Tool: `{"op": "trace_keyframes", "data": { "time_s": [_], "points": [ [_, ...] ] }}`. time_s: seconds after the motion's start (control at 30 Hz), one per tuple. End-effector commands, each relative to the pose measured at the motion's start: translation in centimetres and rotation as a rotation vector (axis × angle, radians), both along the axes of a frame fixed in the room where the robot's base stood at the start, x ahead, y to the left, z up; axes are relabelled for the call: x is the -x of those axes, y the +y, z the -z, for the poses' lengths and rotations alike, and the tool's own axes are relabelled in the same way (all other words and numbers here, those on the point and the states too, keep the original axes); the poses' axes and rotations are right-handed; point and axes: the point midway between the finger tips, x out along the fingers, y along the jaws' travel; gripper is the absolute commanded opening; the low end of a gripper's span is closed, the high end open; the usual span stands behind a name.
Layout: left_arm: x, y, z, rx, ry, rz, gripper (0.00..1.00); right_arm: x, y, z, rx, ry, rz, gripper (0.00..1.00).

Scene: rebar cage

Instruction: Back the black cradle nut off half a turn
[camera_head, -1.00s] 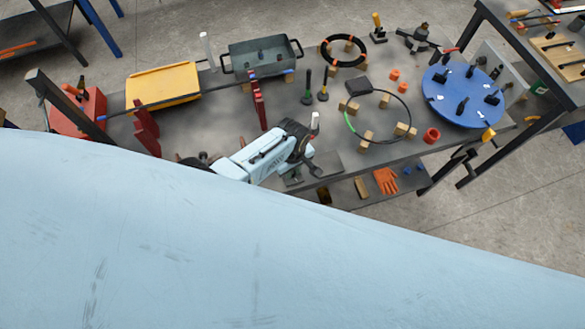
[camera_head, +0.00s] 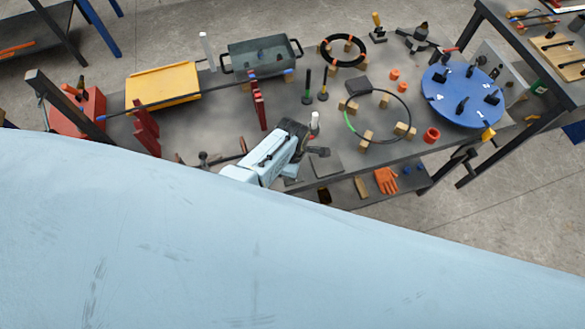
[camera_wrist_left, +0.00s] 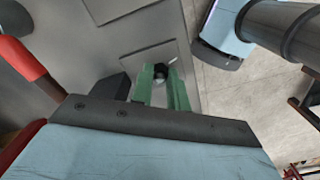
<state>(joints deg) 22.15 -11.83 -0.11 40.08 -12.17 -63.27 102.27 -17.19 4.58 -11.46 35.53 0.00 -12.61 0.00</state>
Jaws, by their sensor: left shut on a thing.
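My left gripper (camera_wrist_left: 162,80) shows in the left wrist view with two green fingers. It is shut on a small black nut (camera_wrist_left: 160,69) between the fingertips, close to the table's edge. A bright thin part shows at the nut's far side. How far the nut has turned cannot be told. In the head view a light blue arm link of mine (camera_head: 268,158) reaches over the front of the table. The left fingers and the nut are hidden there behind my body and arm. I do not make out my right gripper in either view.
Flat dark plates (camera_head: 328,166) lie by the table's front edge. Red stands (camera_head: 258,104), a yellow-covered tray (camera_head: 163,86), a grey bin (camera_head: 262,57) and a blue disc (camera_head: 463,95) occupy the grey table.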

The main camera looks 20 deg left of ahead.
Motion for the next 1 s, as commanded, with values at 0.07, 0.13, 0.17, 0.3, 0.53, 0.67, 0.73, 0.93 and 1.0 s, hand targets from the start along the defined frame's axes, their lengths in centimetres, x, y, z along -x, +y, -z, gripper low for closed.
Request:
{"op": "trace_keyframes", "data": {
  "time_s": [0.07, 0.13, 0.17, 0.3, 0.53, 0.67, 0.73, 0.93, 1.0],
  "points": [
    [-0.28, 0.23, -0.19, -0.005, -0.006, -0.017, 0.0, 0.0, -0.01, -0.03, 0.0, 0.0, 0.0, 0.36],
    [-0.29, 0.24, -0.19, -0.005, -0.006, -0.026, 0.0, 0.0, -0.01, -0.03, 0.0, 0.0, 0.0, 0.36],
    [-0.29, 0.24, -0.19, -0.005, -0.006, -0.029, 0.0, 0.0, -0.01, -0.03, 0.0, 0.0, 0.0, 0.36],
    [-0.3, 0.26, -0.2, -0.005, -0.006, -0.035, 0.0, 0.0, -0.01, -0.03, 0.0, 0.0, 0.0, 0.36],
    [-0.32, 0.27, -0.21, -0.005, -0.006, -0.035, 0.0, 0.0, -0.01, -0.03, 0.0, 0.0, 0.0, 0.36],
    [-0.3, 0.24, -0.2, -0.005, -0.006, -0.034, 0.27, 0.0, -0.01, -0.03, 0.0, 0.0, 0.0, 0.36],
    [-0.24, 0.2, -0.16, -0.004, -0.005, -0.034, 0.36, 0.0, -0.01, -0.03, 0.0, 0.0, 0.0, 0.36],
    [-0.13, 0.1, -0.09, -0.002, -0.003, -0.034, 0.38, 0.0, -0.01, -0.02, 0.0, 0.0, 0.0, 0.36],
    [-0.11, 0.08, -0.08, -0.002, -0.002, -0.034, 0.38, 0.01, -0.01, -0.01, 0.0, 0.0, 0.0, 0.36]
  ]
}}
